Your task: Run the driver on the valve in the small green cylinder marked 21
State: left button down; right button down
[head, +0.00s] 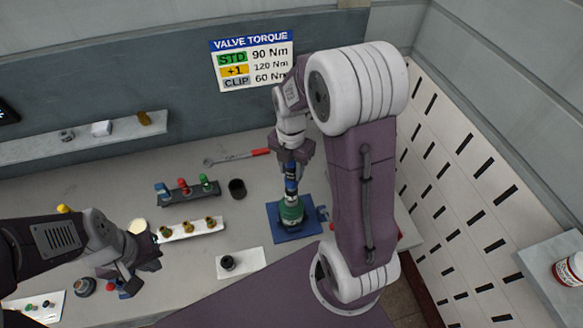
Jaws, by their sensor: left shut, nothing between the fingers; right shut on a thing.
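The small green cylinder (291,210) stands upright on a blue square base (283,232) at the middle right of the bench. Its number cannot be read. My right gripper (290,165) is above it, shut on the dark blue and black driver (291,183). The driver points down, and its lower end meets the cylinder's top; the valve itself is hidden there. My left gripper (135,272) is shut and empty over the bench's front left, apart from the cylinder.
A black rack (187,194) holds several coloured-top pieces. Nearby are a dark cup (237,188), a white strip with brass fittings (190,229), a white plate (240,263) with a black ring, and a red-handled wrench (237,157). A torque sign (252,60) hangs behind.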

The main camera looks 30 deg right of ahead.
notch_tip(320, 180, up, 6)
jog(key=p, duration=0.6)
jog(key=shift+w+r, duration=0.15)
dwell(0.4)
